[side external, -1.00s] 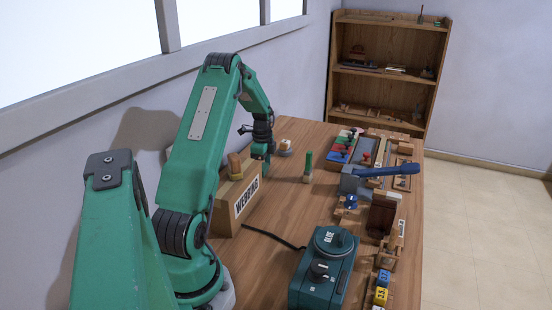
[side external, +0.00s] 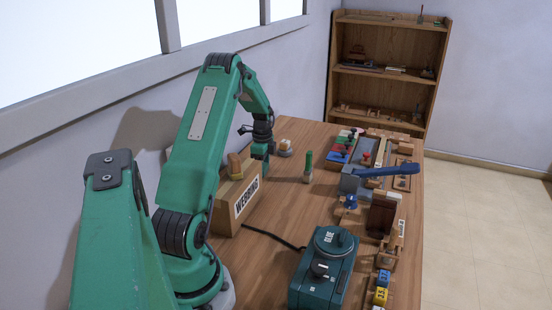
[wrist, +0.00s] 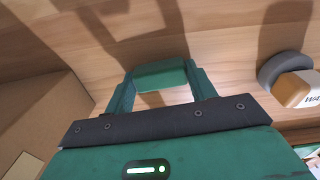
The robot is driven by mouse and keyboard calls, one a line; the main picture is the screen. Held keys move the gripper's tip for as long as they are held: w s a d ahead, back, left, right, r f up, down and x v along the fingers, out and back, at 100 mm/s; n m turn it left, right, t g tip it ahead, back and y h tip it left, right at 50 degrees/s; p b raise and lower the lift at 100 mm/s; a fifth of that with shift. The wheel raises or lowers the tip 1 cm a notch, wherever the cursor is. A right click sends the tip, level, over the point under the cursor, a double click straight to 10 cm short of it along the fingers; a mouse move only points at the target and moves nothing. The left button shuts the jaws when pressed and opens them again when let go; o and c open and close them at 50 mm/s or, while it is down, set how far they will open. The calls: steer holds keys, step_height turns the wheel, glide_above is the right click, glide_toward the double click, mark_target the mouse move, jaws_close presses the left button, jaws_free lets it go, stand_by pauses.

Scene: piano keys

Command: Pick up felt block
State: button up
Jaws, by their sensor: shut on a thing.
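My gripper (wrist: 160,78) points down at the wooden table in the wrist view. Its two green fingers are shut on a plain green block (wrist: 160,74) between their tips, which I take to be the felt block. In the side view, my gripper (side external: 265,168) is low beside the box marked "WEBBING". The block cannot be told apart from the green fingers there. Whether the block touches the table or is just above it cannot be told.
The WEBBING box (side external: 238,205) stands close to my gripper and shows at left in the wrist view (wrist: 40,125). A green-handled tool (side external: 308,168) stands to the right. Bare table lies between.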

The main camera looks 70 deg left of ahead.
steer(key=shift+r, duration=0.1)
steer(key=shift+r, duration=0.85)
step_height(320, 180, up, 2)
steer(key=shift+r, duration=0.25)
steer(key=w+d+r, duration=0.4)
steer(key=d+r, duration=0.2)
steer(key=d, duration=0.4)
steer(key=shift+w+d+r, duration=0.25)
steer(key=shift+d+r, duration=0.05)
steer(key=shift+d, duration=0.1)
